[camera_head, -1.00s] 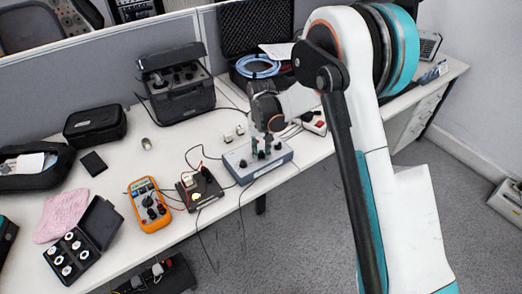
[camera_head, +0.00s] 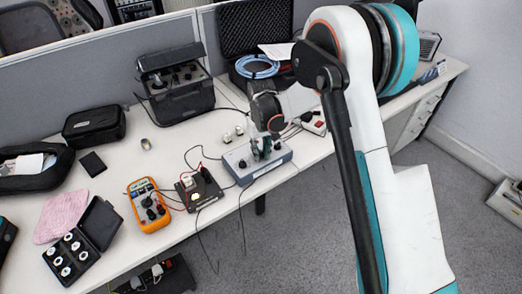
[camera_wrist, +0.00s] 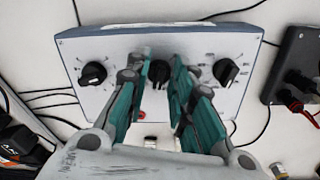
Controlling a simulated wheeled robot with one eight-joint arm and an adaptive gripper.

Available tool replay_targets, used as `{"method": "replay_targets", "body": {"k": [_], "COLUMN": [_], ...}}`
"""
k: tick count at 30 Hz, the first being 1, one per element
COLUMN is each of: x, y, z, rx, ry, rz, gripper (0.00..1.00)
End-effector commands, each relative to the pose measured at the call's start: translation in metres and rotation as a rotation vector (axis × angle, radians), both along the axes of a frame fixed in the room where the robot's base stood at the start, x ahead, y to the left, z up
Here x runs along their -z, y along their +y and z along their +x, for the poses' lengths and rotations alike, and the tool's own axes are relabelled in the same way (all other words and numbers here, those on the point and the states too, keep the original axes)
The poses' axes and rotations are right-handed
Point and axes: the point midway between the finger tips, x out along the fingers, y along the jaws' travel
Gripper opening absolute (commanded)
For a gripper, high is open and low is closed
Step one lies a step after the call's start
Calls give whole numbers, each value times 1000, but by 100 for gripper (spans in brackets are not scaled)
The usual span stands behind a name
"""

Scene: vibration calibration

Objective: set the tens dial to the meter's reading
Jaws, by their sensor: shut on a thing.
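The grey-blue dial box (camera_head: 243,166) stands near the table's front edge. In the wrist view its sloping panel (camera_wrist: 205,45) carries three black dials in a row: a left dial (camera_wrist: 93,74), a middle dial (camera_wrist: 158,72) and a right dial (camera_wrist: 225,71). My gripper (camera_wrist: 159,84) reaches over the panel with its green-padded fingers on both sides of the middle dial, shut on it. In the head view my gripper (camera_head: 262,149) is at the box. The dial markings are too small to read. The orange multimeter (camera_head: 149,204) lies left of the box; its display is unreadable.
A black terminal unit (camera_head: 199,189) with cables stands between multimeter and box. Cables hang over the front edge. Two small pale connectors (camera_head: 232,134) lie behind the box. A black case of round pieces (camera_head: 81,244) is at the front left.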

Motion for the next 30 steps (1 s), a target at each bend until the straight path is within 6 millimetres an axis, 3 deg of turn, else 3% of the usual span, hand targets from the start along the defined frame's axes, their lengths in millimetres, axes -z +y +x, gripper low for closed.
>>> {"method": "replay_targets", "body": {"k": [2,3,5,17,20,30], "x": [0,0,0,-5,-16,-83], "y": [0,0,0,0,0,0], "z": [1,1,1,0,0,0], "rx": [0,0,0,1,1,1], "ry": [-2,-2,-2,0,0,0], "rz": [1,1,1,0,0,0], "gripper": [0,31,41,41,41,41]}}
